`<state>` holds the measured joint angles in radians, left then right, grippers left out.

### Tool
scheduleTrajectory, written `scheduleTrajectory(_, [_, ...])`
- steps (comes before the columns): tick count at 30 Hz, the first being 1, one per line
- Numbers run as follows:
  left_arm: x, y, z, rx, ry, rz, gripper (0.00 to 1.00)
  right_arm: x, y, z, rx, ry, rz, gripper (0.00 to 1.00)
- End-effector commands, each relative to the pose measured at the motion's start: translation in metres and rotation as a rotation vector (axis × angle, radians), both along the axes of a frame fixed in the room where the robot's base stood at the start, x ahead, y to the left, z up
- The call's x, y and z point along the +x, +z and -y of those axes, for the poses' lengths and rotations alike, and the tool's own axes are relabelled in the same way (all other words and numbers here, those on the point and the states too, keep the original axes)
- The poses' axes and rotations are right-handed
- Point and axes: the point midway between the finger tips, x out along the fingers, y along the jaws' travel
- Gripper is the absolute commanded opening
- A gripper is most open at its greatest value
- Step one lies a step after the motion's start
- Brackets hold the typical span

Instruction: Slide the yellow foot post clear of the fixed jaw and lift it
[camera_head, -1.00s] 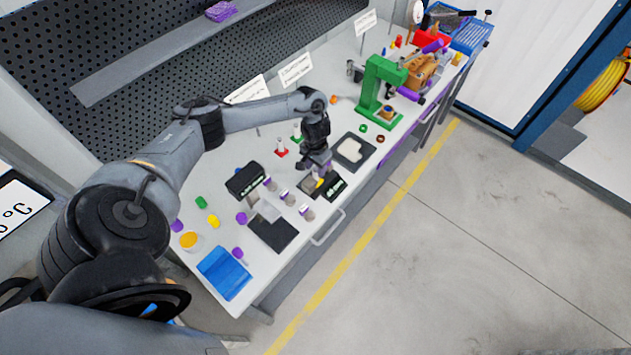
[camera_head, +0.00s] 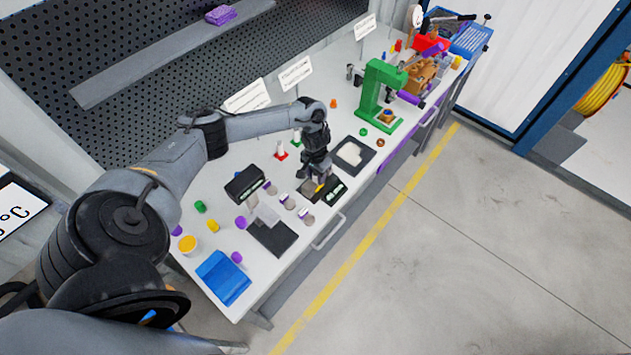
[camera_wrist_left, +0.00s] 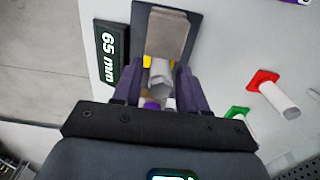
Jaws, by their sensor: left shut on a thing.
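My left gripper (camera_head: 319,180) points down at the small fixture near the front edge of the bench. In the left wrist view its purple fingers (camera_wrist_left: 158,73) are shut on the pale shaft of the yellow foot post (camera_wrist_left: 160,76). Yellow of the foot shows just beyond the fingertips, and a yellow spot shows in the head view (camera_head: 320,187). A grey metal jaw block (camera_wrist_left: 170,34) on a dark plate (camera_wrist_left: 194,20) lies right beyond the post. I cannot tell whether foot and jaw touch. My right gripper is not in view.
A red-footed post (camera_wrist_left: 279,96) and a green foot (camera_wrist_left: 237,113) are on the other side. A dark tray (camera_head: 366,165) and a green press (camera_head: 372,96) stand farther right.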

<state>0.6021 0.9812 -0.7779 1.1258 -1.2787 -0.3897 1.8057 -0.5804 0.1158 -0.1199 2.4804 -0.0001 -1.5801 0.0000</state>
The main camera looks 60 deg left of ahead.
Motion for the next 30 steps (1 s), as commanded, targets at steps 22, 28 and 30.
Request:
scheduleTrajectory(22, [0.018, 0.000, -0.007, 0.002, 0.002, 0.002, 0.04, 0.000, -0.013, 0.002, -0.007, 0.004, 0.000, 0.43])
scheduleTrajectory(28, [0.018, 0.000, -0.007, 0.001, 0.001, 0.001, 0.04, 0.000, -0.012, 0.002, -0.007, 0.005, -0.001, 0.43])
scheduleTrajectory(30, [0.018, 0.000, -0.007, 0.001, 0.000, 0.001, 0.04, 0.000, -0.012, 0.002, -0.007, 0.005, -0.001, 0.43])
